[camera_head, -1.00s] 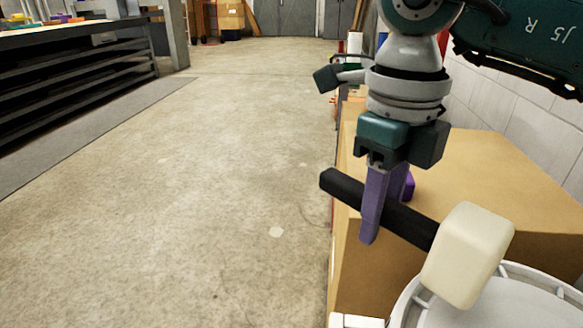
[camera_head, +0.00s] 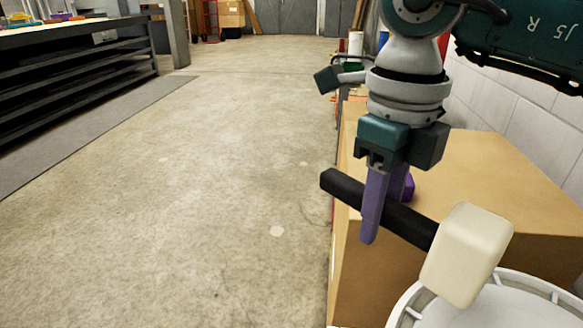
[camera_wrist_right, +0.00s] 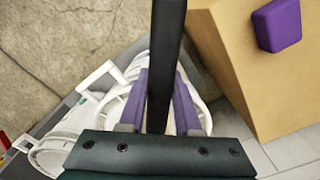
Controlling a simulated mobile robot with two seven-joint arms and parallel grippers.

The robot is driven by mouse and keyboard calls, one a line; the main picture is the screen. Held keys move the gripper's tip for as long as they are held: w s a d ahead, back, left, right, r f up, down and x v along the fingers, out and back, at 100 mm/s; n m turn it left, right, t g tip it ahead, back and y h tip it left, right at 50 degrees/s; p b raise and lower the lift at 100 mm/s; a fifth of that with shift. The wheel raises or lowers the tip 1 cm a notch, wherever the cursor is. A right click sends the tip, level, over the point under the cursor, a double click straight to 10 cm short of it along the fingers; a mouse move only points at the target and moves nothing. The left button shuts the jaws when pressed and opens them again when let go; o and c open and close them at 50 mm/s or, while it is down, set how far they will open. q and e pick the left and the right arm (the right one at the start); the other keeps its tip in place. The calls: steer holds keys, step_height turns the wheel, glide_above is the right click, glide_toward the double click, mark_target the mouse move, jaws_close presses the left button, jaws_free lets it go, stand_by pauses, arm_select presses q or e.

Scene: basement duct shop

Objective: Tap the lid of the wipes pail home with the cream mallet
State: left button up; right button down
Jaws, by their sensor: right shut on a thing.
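The cream mallet has a cream block head (camera_head: 466,254) and a black handle (camera_head: 342,187). My right gripper (camera_head: 371,238) is shut on the handle with its purple fingers; the handle also shows between the fingers in the right wrist view (camera_wrist_right: 166,55). The head overlaps the white wipes pail (camera_head: 405,312) at the bottom right of the head view. Whether head and pail touch, I cannot tell. The pail is cut off by the frame, and the mallet hides part of its top. I cannot tell how the lid sits. My left gripper is not in view.
A large cardboard box (camera_head: 500,175) stands behind the mallet, beside a block wall (camera_head: 545,120). A purple block (camera_wrist_right: 278,25) is at the box. A dark shelved bench (camera_head: 80,75) stands at the left. The concrete floor (camera_head: 220,170) between is clear.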

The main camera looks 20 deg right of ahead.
step_height(320, 180, up, 4)
steer(key=p, duration=0.3)
steer(key=shift+p, duration=0.3)
steer(key=shift+s, duration=0.1)
